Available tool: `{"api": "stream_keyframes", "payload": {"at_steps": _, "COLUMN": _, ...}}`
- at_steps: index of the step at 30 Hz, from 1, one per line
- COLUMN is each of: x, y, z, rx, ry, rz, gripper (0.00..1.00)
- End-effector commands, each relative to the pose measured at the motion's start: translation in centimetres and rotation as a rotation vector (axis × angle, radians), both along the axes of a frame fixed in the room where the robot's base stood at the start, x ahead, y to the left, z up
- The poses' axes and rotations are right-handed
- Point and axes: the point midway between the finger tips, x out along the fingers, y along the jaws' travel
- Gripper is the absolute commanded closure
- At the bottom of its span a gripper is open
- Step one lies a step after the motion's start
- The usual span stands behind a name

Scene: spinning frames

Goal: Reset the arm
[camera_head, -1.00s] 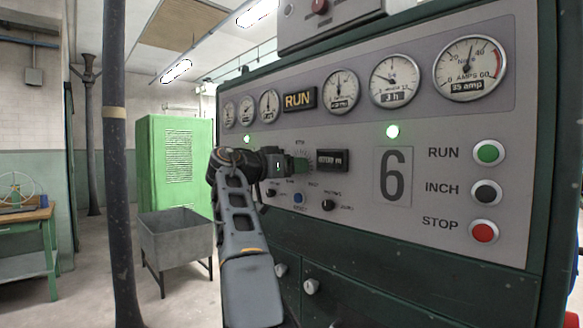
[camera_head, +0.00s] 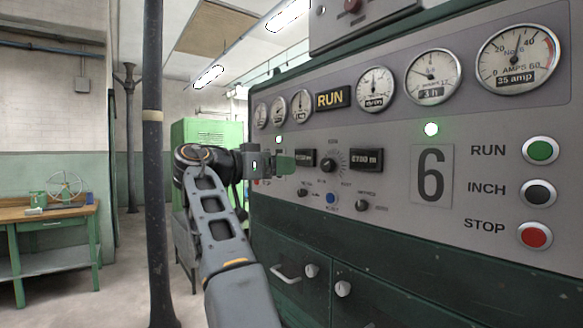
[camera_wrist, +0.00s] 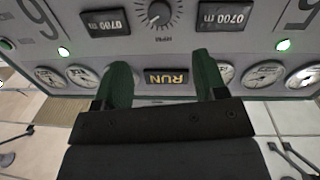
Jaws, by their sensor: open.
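My gripper (camera_head: 286,163) is at the end of my arm, in front of the left part of a grey control panel (camera_head: 400,140). In the wrist view my gripper (camera_wrist: 163,85) shows two green fingers spread apart with nothing between them. The panel appears upside down there, with the lit RUN sign (camera_wrist: 167,78) behind the gap between the fingers. A round knob (camera_head: 329,160) on the panel stands to the right of the fingertips, apart from them.
The panel carries gauges (camera_head: 433,76), a green button (camera_head: 540,150), a dark button (camera_head: 539,193) and a red button (camera_head: 535,236). A dark post (camera_head: 154,200) stands left of my arm. A workbench (camera_head: 48,225) is at far left. Floor between bench and post is clear.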

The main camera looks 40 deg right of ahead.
Motion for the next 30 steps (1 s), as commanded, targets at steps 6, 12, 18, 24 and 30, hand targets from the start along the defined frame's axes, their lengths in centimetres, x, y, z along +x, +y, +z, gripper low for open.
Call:
{"api": "stream_keyframes", "payload": {"at_steps": 6, "x": 0.1, "y": 0.6, "z": 0.0, "rx": 0.0, "ry": 0.0, "rz": 0.001, "gripper": 0.35}}
{"api": "stream_keyframes", "payload": {"at_steps": 12, "x": 0.1, "y": 0.6, "z": 0.0, "rx": 0.0, "ry": 0.0, "rz": 0.0, "gripper": 0.35}}
{"api": "stream_keyframes", "payload": {"at_steps": 18, "x": 0.1, "y": 0.6, "z": 0.0, "rx": 0.0, "ry": 0.0, "rz": 0.0, "gripper": 0.35}}
{"api": "stream_keyframes", "payload": {"at_steps": 24, "x": 0.4, "y": 0.6, "z": 0.1, "rx": 0.001, "ry": 0.053, "rz": 0.017, "gripper": 0.35}}
{"api": "stream_keyframes", "payload": {"at_steps": 30, "x": 7.3, "y": 0.4, "z": -6.8, "rx": 0.144, "ry": 0.396, "rz": 0.275, "gripper": 0.35}}
